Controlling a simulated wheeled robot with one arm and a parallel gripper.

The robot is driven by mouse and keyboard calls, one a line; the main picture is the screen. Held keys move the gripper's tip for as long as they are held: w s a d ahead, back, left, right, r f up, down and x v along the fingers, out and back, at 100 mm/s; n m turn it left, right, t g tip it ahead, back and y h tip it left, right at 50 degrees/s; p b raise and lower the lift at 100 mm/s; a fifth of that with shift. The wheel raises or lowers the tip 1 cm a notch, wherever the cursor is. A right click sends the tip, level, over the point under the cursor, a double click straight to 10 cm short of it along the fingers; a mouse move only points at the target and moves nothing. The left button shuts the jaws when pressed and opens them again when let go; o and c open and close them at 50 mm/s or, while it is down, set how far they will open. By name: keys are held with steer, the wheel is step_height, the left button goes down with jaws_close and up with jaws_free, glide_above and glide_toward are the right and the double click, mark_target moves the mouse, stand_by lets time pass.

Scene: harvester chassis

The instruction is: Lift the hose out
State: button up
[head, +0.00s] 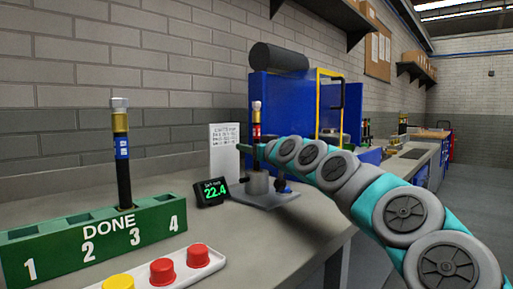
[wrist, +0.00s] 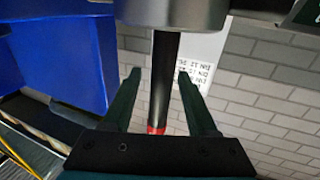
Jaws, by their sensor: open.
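A black hose with a red band and a light cap (head: 257,131) stands upright in a grey cylindrical holder (head: 258,184) on a flat base plate. My gripper (head: 248,150) is at the hose, below the red band and above the holder. In the wrist view the hose (wrist: 164,80) runs between the two dark fingers of my open gripper (wrist: 159,76), with gaps showing on both sides. The grey holder (wrist: 172,12) shows at the top of that view. The hose's lower end is hidden inside the holder.
A small display (head: 211,191) reading 22.4 stands left of the holder, before a white text sheet (head: 224,150). A green DONE rack (head: 60,249) holds another black hose (head: 122,150) with a blue band. Red and yellow buttons are in front. A blue cabinet (head: 284,105) stands behind.

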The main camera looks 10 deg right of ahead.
jaws_close()
stand_by(0.5)
stand_by(0.9)
